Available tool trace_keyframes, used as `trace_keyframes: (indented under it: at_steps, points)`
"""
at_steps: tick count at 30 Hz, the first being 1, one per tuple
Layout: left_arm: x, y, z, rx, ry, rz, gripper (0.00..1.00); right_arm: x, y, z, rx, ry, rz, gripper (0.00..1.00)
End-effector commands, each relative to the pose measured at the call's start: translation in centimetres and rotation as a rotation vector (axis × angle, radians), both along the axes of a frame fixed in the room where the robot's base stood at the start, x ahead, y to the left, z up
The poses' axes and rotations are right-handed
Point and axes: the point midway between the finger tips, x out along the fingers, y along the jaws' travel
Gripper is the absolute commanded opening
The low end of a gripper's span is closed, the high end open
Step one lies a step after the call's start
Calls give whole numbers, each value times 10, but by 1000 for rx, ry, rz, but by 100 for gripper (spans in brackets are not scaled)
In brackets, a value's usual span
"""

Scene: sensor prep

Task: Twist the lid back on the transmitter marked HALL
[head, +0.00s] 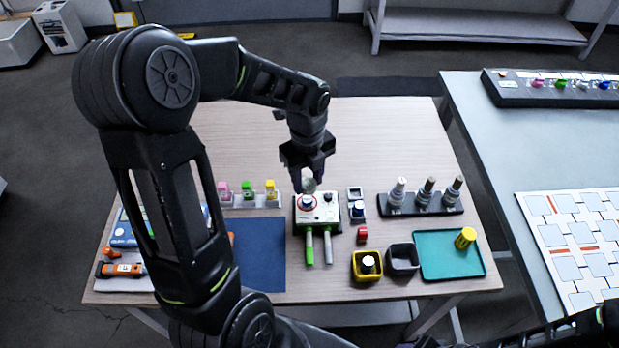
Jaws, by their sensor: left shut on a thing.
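My left gripper (306,181) reaches down over the middle of the table and is shut on a small, round, pale grey-green thing (309,186). The held thing is just above or at a white device (321,212) with a red-ringed round spot and a dark knob; I cannot tell whether they touch. Three upright cylinders with pale or dark tops, one of them a white-topped one (398,192), stand in a black rack (440,208) at right. No HALL marking is readable, so I cannot tell which thing is that transmitter or its lid. My right gripper is out of view.
Green and grey handles (328,248) lie before the device. A yellow bin (355,275), a dark bin (390,268) and a teal tray (430,270) with a yellow cylinder (465,238) are front right. A blue mat (262,265) is left. The table's back (380,130) is clear.

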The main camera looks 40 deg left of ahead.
Motion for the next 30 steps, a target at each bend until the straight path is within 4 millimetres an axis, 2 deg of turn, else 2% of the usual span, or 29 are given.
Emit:
trace_keyframes:
  at_steps: [14, 30]
  points:
    - [0, 0, -4, 0, 1, 11, 17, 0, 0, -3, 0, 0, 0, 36]
    - [0, 0, -38, 1, 2, 10, 17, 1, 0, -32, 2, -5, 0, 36]
